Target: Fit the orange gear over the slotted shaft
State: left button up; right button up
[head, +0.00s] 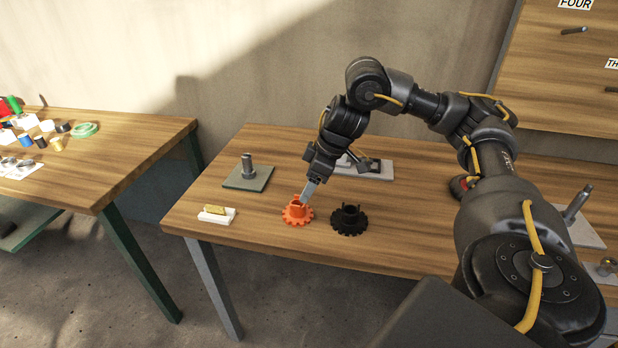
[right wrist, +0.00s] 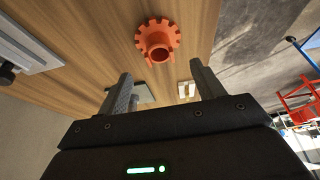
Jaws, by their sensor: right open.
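The orange gear (head: 298,214) lies flat on the wooden table, its hollow hub pointing up. It also shows near the top of the right wrist view (right wrist: 158,40). My right gripper (head: 309,192) is just above the gear's hub, fingers pointing down. The fingers (right wrist: 163,90) are apart with nothing held between them. A grey upright shaft (head: 248,165) stands on a dark green plate (head: 238,179), left of and behind the gear; a slot in it cannot be made out. My left gripper is not in view.
A black gear (head: 349,220) lies right of the orange one. A white block with a yellow piece (head: 215,215) is near the table's left edge. A grey plate with a dark fitting (head: 375,168) stands behind. Another shaft (head: 575,204) stands far right.

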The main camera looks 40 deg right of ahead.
jog(key=b, duration=0.2)
send_over(292, 214)
jog(key=s+d, duration=0.2)
jog(key=f, duration=0.6)
jog(key=shift+a+f, duration=0.1)
jog(key=shift+a, duration=0.15)
jog(key=shift+w+a+f+p, duration=0.1)
jog(key=shift+w+f+p, duration=0.05)
jog(key=shift+f+p, duration=0.2)
jog(key=shift+w+a+f, duration=0.1)
jog(key=shift+f, duration=0.2)
jog(key=shift+w+f, duration=0.15)
jog(key=shift+f, duration=0.2)
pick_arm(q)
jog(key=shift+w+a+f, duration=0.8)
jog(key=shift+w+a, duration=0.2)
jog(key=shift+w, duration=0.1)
